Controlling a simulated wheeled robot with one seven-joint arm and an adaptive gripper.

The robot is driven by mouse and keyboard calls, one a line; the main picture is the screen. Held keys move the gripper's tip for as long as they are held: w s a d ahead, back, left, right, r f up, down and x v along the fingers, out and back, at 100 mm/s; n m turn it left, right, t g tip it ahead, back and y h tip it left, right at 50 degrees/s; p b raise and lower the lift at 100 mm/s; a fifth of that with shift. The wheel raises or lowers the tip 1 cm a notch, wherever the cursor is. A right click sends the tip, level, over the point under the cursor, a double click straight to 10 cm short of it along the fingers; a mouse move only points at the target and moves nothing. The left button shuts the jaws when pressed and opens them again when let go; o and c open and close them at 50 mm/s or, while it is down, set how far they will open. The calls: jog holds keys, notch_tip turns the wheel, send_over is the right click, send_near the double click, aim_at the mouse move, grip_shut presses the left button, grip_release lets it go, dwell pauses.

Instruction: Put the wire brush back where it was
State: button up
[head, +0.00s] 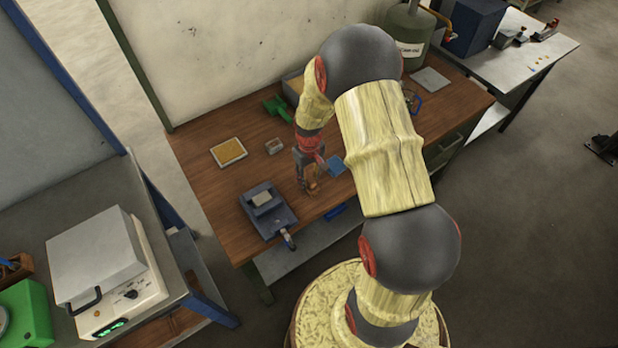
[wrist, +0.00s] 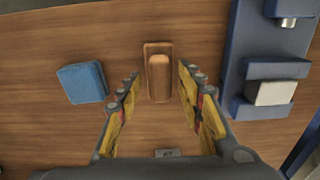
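A small brown wooden piece (wrist: 159,77) with a raised rounded block lies on the bench in the wrist view; it looks like the wire brush, but no bristles show. My gripper (wrist: 160,88) is open, its yellow-padded fingers spread to the left and right of this piece with gaps on both sides. In the head view my gripper (head: 309,188) points down low over the brown bench (head: 213,200), and its fingers partly hide what is under them. I cannot tell a marked place for the brush.
A blue block (wrist: 82,82) lies left of my gripper in the wrist view. A blue-grey vise (head: 268,212) stands left of it in the head view. A tray of yellow material (head: 229,152), a small grey box (head: 274,146) and a green object (head: 277,107) stand farther back.

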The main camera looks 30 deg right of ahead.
notch_tip(320, 180, up, 11)
notch_tip(320, 180, up, 12)
jog(key=t, duration=0.2)
send_over(309, 178)
jog(key=s+a, duration=0.2)
jog(key=a, duration=0.2)
jog(key=s+a+r+t, duration=0.1)
jog(key=s+a+r, duration=0.4)
jog(key=s+r, duration=0.2)
jog(key=s+a+r+t, duration=0.2)
jog(key=s+a+r, duration=0.3)
jog(key=s+r, duration=0.3)
jog(key=s, duration=0.3)
jog(key=shift+t, duration=0.3)
jog(key=shift+a, duration=0.1)
